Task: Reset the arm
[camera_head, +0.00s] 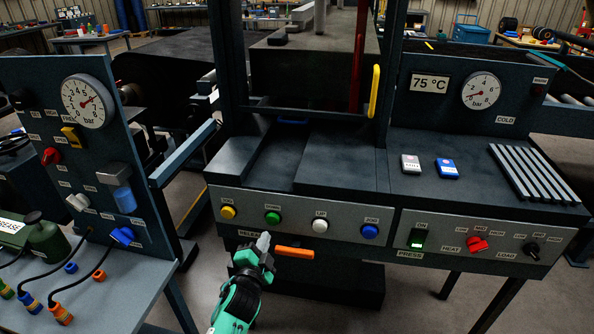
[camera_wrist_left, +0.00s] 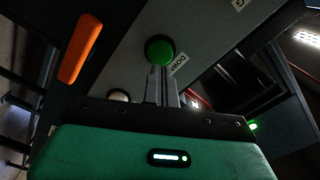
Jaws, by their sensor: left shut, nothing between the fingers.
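My left gripper (camera_head: 263,242) is in front of the press's button panel (camera_head: 336,228), low and left of centre in the head view. Its fingers are shut with nothing between them. The fingertips point up toward the green button (camera_head: 273,218). In the left wrist view the shut fingers (camera_wrist_left: 161,85) stand just below the green button (camera_wrist_left: 161,50) in the picture; I cannot tell whether they touch it. The orange release handle (camera_head: 295,253) is just right of the gripper, and it also shows in the left wrist view (camera_wrist_left: 80,48). My right gripper is not in view.
A yellow button (camera_head: 228,212), white button (camera_head: 320,226) and blue button (camera_head: 370,231) share the panel. Left stands a gauge panel (camera_head: 85,150) over a table with hoses. Right is a control panel with a red knob (camera_head: 477,244). Open floor shows below the gripper.

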